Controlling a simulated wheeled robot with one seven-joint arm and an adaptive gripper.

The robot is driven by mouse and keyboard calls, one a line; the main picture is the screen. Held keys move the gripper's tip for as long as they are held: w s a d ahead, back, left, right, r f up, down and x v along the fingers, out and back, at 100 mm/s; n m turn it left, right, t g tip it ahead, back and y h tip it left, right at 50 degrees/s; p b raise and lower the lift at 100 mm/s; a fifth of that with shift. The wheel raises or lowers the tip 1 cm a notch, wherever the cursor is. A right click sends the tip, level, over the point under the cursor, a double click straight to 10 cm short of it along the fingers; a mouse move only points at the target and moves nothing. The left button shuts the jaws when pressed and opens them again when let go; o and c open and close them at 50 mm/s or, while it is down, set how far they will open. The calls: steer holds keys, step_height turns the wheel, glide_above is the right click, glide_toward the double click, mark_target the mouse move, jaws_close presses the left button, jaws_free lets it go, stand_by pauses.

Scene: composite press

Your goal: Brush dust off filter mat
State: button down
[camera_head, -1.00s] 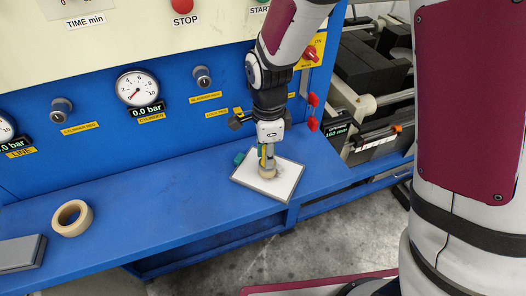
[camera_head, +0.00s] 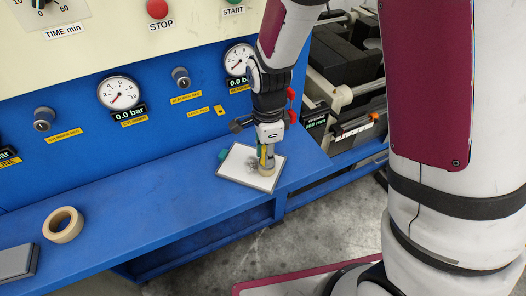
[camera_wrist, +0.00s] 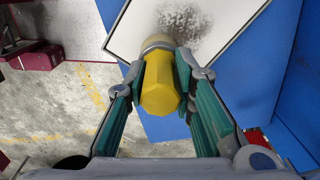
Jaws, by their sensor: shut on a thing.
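The filter mat (camera_head: 233,166) is a white rectangle with a dark rim, flat on the blue bench. A grey dust patch (camera_head: 254,162) lies near its middle; it also shows in the wrist view (camera_wrist: 186,20). My gripper (camera_head: 266,152) is shut on a brush with a yellow handle and pale round head (camera_head: 267,170). The brush is upright, its head over the mat's right edge, beside the dust. In the wrist view, the gripper's teal fingers (camera_wrist: 160,85) flank the yellow handle (camera_wrist: 161,92). The head partly hides the mat's edge; I cannot tell whether it touches.
A tape roll (camera_head: 63,224) and grey plates (camera_head: 17,259) lie far left. The blue press panel with gauges (camera_head: 120,92) stands behind. Bench between tape and mat is clear.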

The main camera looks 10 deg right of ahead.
steer(key=shift+s+d, duration=0.1)
steer(key=shift+s, duration=0.15)
steer(key=shift+w+a, duration=0.85)
steer(key=shift+a, duration=0.3)
steer(key=shift+w+a, duration=0.45)
steer(key=shift+a, duration=0.25)
steer(key=shift+w+a, duration=0.4)
steer(key=shift+a, duration=0.25)
steer(key=shift+w+a, duration=0.45)
steer(key=shift+a, duration=0.25)
steer(key=shift+s+d+p, duration=0.5)
steer(key=shift+s+d, duration=0.15)
steer(key=shift+d, duration=0.45)
steer(key=shift+s+d+p, duration=0.45)
steer(key=shift+s+d, duration=0.25)
steer(key=shift+d, duration=0.4)
steer(key=shift+s+d+p, duration=0.5)
steer(key=shift+s+d, duration=0.15)
steer(key=shift+d, duration=0.45)
